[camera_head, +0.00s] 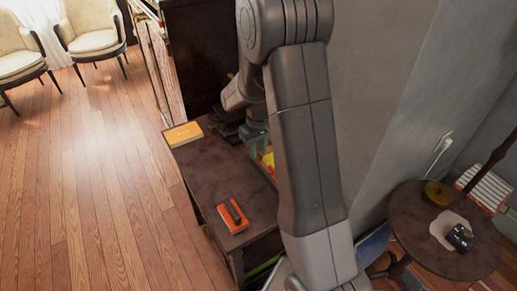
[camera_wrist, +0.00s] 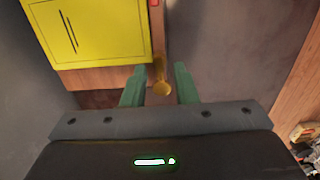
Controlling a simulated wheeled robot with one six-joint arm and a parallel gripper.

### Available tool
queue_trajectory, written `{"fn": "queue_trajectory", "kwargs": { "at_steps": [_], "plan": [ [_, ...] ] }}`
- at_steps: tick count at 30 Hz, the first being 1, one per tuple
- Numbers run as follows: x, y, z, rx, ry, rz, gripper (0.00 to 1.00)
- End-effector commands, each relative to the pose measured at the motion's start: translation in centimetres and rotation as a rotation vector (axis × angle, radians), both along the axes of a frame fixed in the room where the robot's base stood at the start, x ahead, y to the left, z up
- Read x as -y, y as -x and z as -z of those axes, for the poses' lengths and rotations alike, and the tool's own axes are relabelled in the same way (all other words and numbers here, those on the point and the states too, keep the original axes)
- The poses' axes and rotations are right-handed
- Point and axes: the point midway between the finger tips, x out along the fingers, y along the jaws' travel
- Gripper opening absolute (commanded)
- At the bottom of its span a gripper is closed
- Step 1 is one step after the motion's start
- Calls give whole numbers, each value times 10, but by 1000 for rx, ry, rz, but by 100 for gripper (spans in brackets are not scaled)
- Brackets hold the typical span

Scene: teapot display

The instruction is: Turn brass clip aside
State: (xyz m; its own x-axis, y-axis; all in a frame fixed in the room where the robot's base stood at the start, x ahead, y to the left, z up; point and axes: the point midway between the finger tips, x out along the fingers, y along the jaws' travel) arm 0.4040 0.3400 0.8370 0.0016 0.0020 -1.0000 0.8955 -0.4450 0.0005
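The brass clip (camera_wrist: 162,84) shows in the wrist view as a small golden tab with a rounded lower end, at the edge of a wooden strip (camera_wrist: 104,77). My gripper (camera_wrist: 160,69) has its two green fingers apart, one on each side of the clip, with a visible gap on both sides. A yellow panel (camera_wrist: 92,30) with dark slit-like marks lies up and left of the clip. In the head view my arm hides the clip and most of my gripper (camera_head: 256,140); only a bit of green finger and yellow show beside it.
A round side table (camera_head: 407,215) stands at right by the grey wall. Wooden floor (camera_head: 85,185) is clear at left.

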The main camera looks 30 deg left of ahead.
Motion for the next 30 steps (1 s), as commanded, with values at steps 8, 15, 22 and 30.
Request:
{"fn": "queue_trajectory", "kwargs": {
  "at_steps": [8, 15, 22, 30],
  "plan": [
    [0, 0, 0, -1, 0, 1, 29],
    [0, 0, -25, 1, -3, 1, 29],
    [0, 0, -78, 3, -4, 1, 29],
    [0, 0, -126, 0, -1, 1, 29]
  ]
}}
